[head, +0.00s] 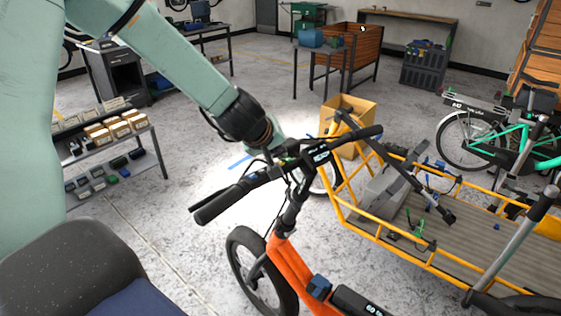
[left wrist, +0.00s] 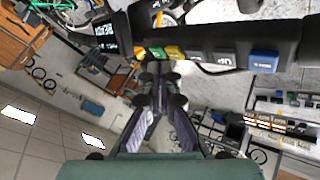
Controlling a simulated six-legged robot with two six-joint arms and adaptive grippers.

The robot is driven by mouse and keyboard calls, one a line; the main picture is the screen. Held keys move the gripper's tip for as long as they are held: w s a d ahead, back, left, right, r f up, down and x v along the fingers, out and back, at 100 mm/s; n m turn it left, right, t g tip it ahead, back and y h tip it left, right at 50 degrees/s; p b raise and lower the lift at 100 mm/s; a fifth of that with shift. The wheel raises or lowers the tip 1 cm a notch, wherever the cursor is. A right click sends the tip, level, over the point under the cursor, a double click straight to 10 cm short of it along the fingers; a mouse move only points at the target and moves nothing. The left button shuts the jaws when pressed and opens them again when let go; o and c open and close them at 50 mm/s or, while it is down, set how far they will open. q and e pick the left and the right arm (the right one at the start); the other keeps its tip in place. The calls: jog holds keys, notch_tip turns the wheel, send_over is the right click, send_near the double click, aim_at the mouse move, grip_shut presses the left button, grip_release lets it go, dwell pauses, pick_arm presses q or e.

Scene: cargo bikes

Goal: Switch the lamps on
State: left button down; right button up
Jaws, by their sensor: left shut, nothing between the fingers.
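An orange cargo bike (head: 285,262) with a black handlebar stands in front of me. Its display (head: 320,154) is at the bar's middle and also shows in the left wrist view (left wrist: 106,36). A row of small switches on the bar includes a yellow one (left wrist: 157,52), a green one (left wrist: 175,52), grey ones and a blue one (left wrist: 264,62). My left gripper (head: 270,153) is shut and empty at the bar; its fingertips (left wrist: 160,76) are close to the yellow and green switches. I cannot tell whether they touch. The lamp itself is hidden; a bright patch lies on the floor ahead.
A yellow-framed cargo bed (head: 430,262) with loose items is at right. A green bike (head: 480,142) stands behind it. A cardboard box (head: 357,108) is beyond the handlebar. A shelf with small boxes (head: 112,131) is at left. Open floor lies between.

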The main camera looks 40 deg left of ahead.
pick_arm(q)
jog(key=shift+a, duration=0.1)
jog(key=shift+f, duration=0.15)
jog(key=shift+f+b, duration=0.3)
jog(key=shift+f, duration=0.2)
dwell(0.6)
jog(key=shift+r+p, duration=0.65)
jog(key=shift+p, duration=0.05)
jog(key=shift+r, duration=0.1)
